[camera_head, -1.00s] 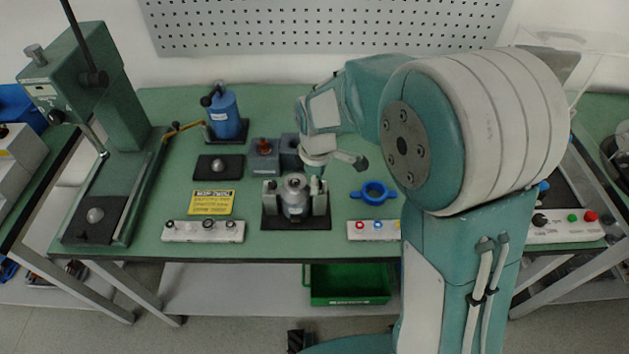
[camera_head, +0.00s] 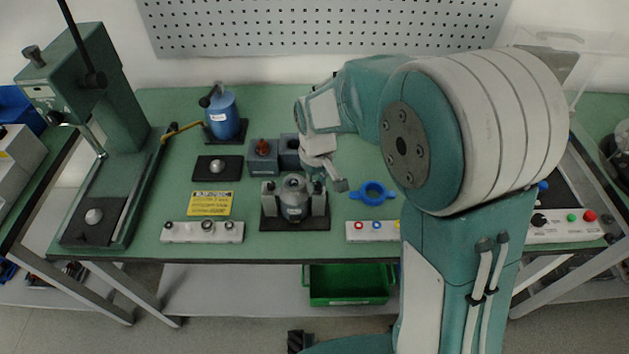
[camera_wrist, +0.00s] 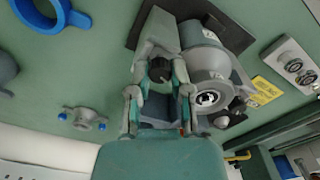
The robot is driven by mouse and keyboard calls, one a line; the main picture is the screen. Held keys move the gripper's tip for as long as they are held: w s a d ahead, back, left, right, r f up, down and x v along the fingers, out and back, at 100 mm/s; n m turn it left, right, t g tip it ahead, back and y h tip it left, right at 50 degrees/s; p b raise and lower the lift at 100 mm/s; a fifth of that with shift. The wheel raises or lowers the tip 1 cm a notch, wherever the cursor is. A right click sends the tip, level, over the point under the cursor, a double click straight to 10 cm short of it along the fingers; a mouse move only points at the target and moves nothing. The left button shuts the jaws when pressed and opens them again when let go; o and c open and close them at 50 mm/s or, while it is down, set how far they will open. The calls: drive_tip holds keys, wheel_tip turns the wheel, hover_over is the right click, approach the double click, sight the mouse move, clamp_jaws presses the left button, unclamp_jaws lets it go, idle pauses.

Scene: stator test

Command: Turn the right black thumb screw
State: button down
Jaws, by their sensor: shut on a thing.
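The grey stator (camera_head: 294,196) sits upright in its holder on a black base plate (camera_head: 294,225), between two grey clamp posts. In the wrist view, the stator (camera_wrist: 205,60) lies just right of my gripper (camera_wrist: 160,76). My gripper is shut on the right black thumb screw (camera_wrist: 159,69), whose round dark head shows between the fingers beside a grey clamp post (camera_wrist: 161,32). In the head view, my gripper (camera_head: 316,180) points down at the right clamp post (camera_head: 320,199), and the screw is hidden there.
A blue ring (camera_head: 372,193) lies to the right of the holder. Switch boxes stand at the front left (camera_head: 203,232) and front right (camera_head: 372,231). Grey blocks (camera_head: 263,158) stand close behind the holder, and a blue bottle (camera_head: 222,115) is farther back.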

drive_tip(key=shift+s+f+m, duration=0.1)
drive_tip(key=shift+s+m, duration=0.05)
drive_tip(key=shift+m, duration=0.45)
drive_tip(key=shift+s, duration=0.1)
drive_tip(key=c, duration=0.5)
unclamp_jaws()
drive_tip(key=shift+c, duration=0.2)
